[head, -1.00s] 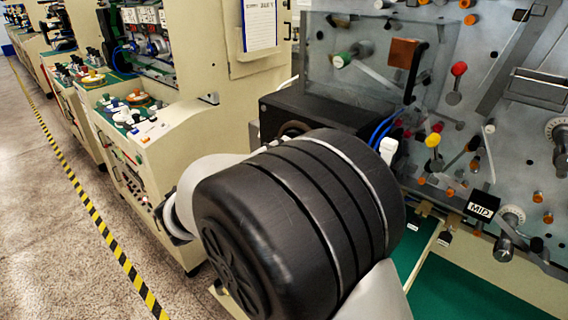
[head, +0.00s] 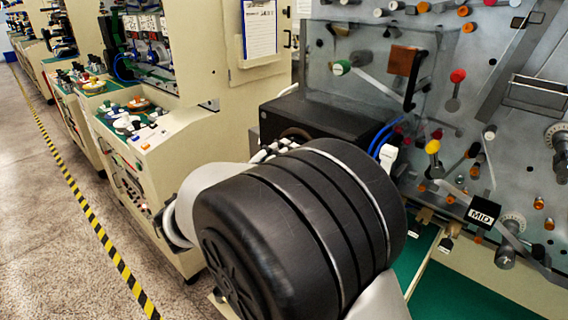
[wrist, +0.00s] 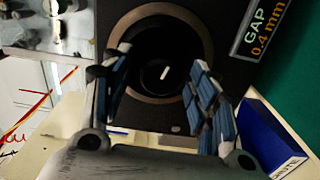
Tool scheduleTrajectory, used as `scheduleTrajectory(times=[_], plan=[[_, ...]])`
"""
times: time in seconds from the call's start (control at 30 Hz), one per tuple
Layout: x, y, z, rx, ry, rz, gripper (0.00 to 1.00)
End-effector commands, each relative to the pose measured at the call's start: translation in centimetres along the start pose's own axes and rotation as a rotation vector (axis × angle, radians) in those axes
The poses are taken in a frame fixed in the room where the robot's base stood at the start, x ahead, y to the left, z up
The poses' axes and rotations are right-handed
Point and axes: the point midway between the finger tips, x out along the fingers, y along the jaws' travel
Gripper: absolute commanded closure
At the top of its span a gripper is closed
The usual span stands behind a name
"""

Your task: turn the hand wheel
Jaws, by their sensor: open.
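A round black wheel (wrist: 162,72) with a short white mark sits inside a bronze ring on the front of a black box, seen in the wrist view. The black box (head: 325,118) stands beside the grey machine panel in the head view, its ring partly visible (head: 294,132) and its lower part hidden by my arm. My gripper (wrist: 156,68) is open, its blue-padded fingers either side of the wheel in the wrist view. Whether they touch it I cannot tell. In the head view only a small part of the gripper shows, just below the ring.
A label reading "GAP 0.4 mm" (wrist: 262,28) is on the box's right. A blue block (wrist: 272,138) lies at lower right in the wrist view. The grey panel (head: 470,110) carries several knobs and rollers. Open floor (head: 50,220) lies left of the yellow-black tape.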

Motion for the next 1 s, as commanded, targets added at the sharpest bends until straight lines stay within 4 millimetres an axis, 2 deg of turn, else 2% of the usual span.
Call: scheduleTrajectory(times=[0.17,0.27,0.5,0.7,0.83,1.0], plan=[[-0.6,0.0,-0.1,0.000,0.002,0.000,0.46],[-2.0,0.0,-0.1,0.000,0.004,0.000,0.46],[-7.2,0.0,-0.1,0.000,0.006,0.000,0.46],[-10.6,0.0,-0.1,0.000,0.003,-0.001,0.46],[-11.7,0.0,0.0,0.000,0.001,0.001,0.46],[-12.1,0.0,0.0,0.000,-0.001,0.000,0.46]])
